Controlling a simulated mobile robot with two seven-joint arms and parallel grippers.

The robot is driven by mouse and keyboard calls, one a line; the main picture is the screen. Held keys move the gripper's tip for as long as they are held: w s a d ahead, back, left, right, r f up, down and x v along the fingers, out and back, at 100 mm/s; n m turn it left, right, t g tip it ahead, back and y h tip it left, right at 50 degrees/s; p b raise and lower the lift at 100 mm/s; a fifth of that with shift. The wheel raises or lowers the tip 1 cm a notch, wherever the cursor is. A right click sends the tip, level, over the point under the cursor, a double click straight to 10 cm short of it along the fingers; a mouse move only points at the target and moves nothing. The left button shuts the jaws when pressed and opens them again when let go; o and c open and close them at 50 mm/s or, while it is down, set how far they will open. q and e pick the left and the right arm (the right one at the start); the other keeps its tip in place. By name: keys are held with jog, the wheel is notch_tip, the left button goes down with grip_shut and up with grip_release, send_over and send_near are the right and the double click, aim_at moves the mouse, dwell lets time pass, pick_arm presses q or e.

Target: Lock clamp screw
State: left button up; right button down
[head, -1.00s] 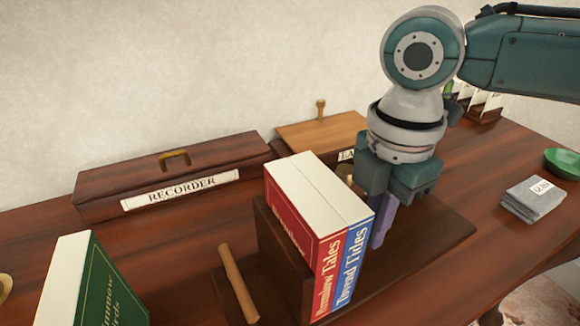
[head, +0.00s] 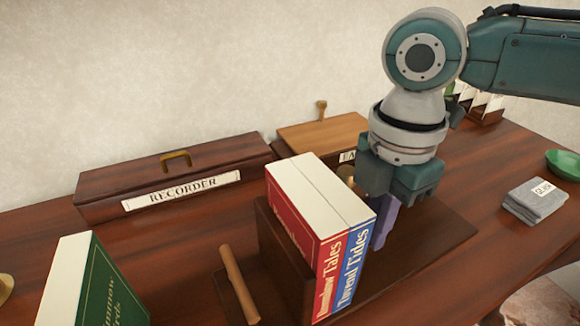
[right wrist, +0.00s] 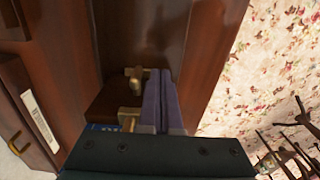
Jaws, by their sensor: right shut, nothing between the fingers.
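Two upright books, one red (head: 300,222) and one blue (head: 354,265), stand side by side against a dark wooden holder (head: 282,262) on the table. My right gripper (head: 383,238) points down just right of the blue book, its purple fingers shut and empty. A small brass part (head: 346,173) shows behind the books, partly hidden by the gripper. In the right wrist view, the shut fingers (right wrist: 164,100) lie beside two brass pieces, a farther one (right wrist: 133,80) and a nearer one (right wrist: 128,118). I cannot tell which is the clamp screw, or whether the fingers touch it. My left gripper is out of view.
A wooden rod (head: 239,285) lies left of the holder. A box labelled RECORDER (head: 110,192) and a lighter-lidded box (head: 325,132) stand behind. A green book (head: 95,290) is at front left. Folded grey cloth (head: 534,201) and a green bowl (head: 565,163) are at right.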

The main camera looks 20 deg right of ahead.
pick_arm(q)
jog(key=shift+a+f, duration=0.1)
pick_arm(e)
jog(key=shift+w, duration=0.1)
dwell(0.3)
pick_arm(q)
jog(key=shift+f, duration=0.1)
pick_arm(e)
jog(key=shift+f, duration=0.15)
pick_arm(q)
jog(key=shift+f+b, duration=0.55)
jog(key=shift+b, duration=0.2)
pick_arm(e)
jog(key=shift+f, duration=1)
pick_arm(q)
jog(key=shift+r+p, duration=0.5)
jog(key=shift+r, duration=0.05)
pick_arm(e)
jog(key=shift+r, duration=0.2)
pick_arm(q)
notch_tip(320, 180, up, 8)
jog(key=p, duration=0.8)
pick_arm(e)
notch_tip(320, 180, up, 7)
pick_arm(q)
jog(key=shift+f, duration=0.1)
pick_arm(e)
jog(key=shift+f, duration=0.1)
